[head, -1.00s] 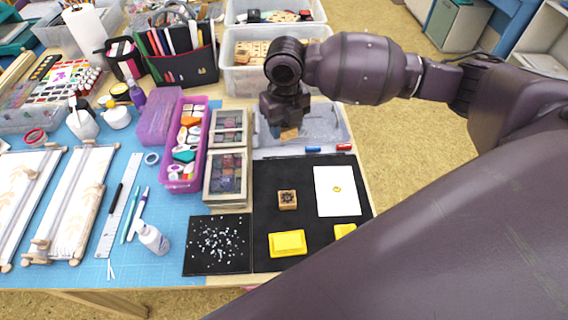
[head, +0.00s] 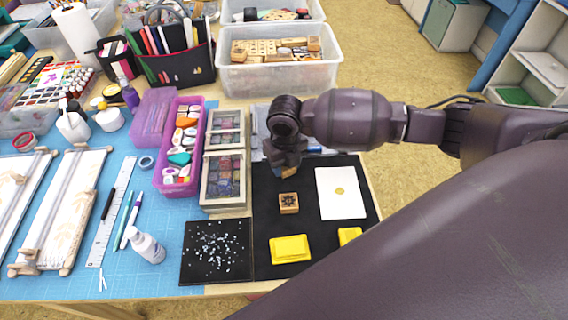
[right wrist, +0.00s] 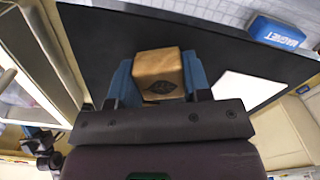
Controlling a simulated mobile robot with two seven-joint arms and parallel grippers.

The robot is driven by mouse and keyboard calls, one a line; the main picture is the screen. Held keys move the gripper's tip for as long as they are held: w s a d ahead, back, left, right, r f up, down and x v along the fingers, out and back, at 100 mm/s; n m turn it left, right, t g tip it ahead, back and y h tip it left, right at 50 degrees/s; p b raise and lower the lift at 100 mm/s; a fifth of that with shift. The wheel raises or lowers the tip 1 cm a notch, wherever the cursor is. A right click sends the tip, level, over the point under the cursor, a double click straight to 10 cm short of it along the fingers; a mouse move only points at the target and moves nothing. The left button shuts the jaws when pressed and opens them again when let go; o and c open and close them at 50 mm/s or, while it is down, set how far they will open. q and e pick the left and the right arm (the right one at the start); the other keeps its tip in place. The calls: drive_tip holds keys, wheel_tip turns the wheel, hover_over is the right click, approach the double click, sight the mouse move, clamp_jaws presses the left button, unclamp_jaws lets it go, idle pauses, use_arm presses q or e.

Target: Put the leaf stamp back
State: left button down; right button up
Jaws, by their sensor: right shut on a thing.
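My right gripper (head: 286,172) is shut on a wooden block stamp (right wrist: 158,66), which has a dark leaf mark on its face in the right wrist view. Two blue fingers grip the block from both sides. In the head view the held block is mostly hidden under the gripper, over the far part of the black mat (head: 268,226). I cannot tell whether it touches the mat. A second wooden stamp (head: 288,203) with a dark flower-like design sits on the mat, nearer than the gripper. My left gripper is not in view.
White paper (head: 341,203) with a small yellowish print lies on the mat's right. Yellow inkpads (head: 290,249) lie at its near side. Wooden boxes with colored pads (head: 224,192) border it on the left. A clear bin (head: 280,77) of wooden stamps stands behind.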

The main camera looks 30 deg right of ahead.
drive_tip(key=shift+f, duration=0.1)
drive_tip(key=shift+f, duration=0.2)
drive_tip(key=o, duration=0.8)
drive_tip(key=shift+r, duration=0.1)
drive_tip(key=shift+r, duration=0.3)
wheel_tip(320, 180, up, 12)
drive_tip(key=shift+f+p, duration=0.2)
drive_tip(key=shift+p, duration=0.95)
drive_tip(key=shift+s, duration=0.1)
